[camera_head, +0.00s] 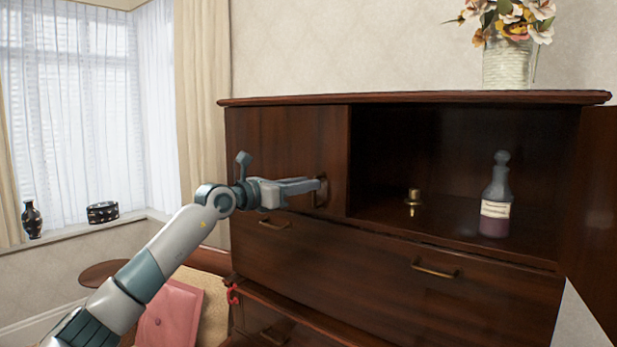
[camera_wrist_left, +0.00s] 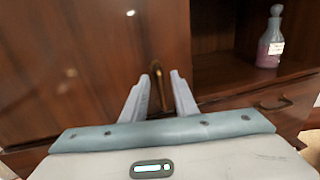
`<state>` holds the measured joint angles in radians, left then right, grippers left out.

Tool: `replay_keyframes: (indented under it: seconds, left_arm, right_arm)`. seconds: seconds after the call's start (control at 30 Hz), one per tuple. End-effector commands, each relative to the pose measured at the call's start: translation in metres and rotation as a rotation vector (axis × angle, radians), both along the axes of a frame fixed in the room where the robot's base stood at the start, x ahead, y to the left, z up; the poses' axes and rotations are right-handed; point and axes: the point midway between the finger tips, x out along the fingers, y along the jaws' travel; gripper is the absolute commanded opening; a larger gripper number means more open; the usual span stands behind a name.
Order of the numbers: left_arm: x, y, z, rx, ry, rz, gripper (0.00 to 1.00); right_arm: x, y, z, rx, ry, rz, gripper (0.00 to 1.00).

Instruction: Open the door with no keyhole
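The dark wood cabinet (camera_head: 390,290) has a shut left door (camera_head: 285,140) with a brass handle (camera_head: 321,191) near its right edge. I see no keyhole on the visible part of this door, but my gripper covers some of it. The right door (camera_head: 600,200) stands swung open at the picture's right edge. My left gripper (camera_head: 318,186) reaches the left door's handle. In the left wrist view its fingers (camera_wrist_left: 162,75) are apart, one on each side of the upright handle (camera_wrist_left: 157,88), with a gap showing. My right gripper is in neither view.
The open compartment holds a stoppered bottle (camera_head: 497,197) and a small brass object (camera_head: 413,198). Drawers with brass handles (camera_head: 435,270) lie below. A flower vase (camera_head: 507,62) stands on top. A pink cushion (camera_head: 170,314) lies below my left arm.

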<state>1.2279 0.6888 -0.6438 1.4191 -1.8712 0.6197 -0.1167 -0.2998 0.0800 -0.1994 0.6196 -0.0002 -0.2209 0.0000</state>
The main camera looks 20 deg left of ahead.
Motion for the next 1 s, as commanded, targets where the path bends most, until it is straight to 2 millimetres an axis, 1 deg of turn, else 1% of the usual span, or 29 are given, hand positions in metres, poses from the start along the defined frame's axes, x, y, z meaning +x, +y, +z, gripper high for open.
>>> replay_keyframes:
  seconds: [0.03,0.2,0.5,0.53,0.63,1.0]
  left_arm:
    - [0.0046,-0.0036,0.0021,0.0,0.001,-0.001,0.27]
    - [0.0126,-0.0078,0.0007,0.0,0.0,0.0,0.27]
    - [0.0138,-0.0086,-0.0004,0.001,-0.001,0.0,0.27]
    - [0.0138,-0.0086,-0.0004,0.001,-0.001,0.0,0.24]
    - [0.0137,-0.0085,-0.0004,0.001,-0.001,0.0,0.0]
    - [0.0109,-0.0069,-0.0015,0.003,-0.001,-0.007,0.0]
  right_arm:
    - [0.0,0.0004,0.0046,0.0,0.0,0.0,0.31]
    - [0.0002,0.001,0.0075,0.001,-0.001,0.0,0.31]
    - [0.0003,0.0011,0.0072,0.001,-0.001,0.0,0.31]
    - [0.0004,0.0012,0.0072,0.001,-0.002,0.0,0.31]
    - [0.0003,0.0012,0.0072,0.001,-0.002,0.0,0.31]
    - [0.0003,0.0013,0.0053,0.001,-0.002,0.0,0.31]
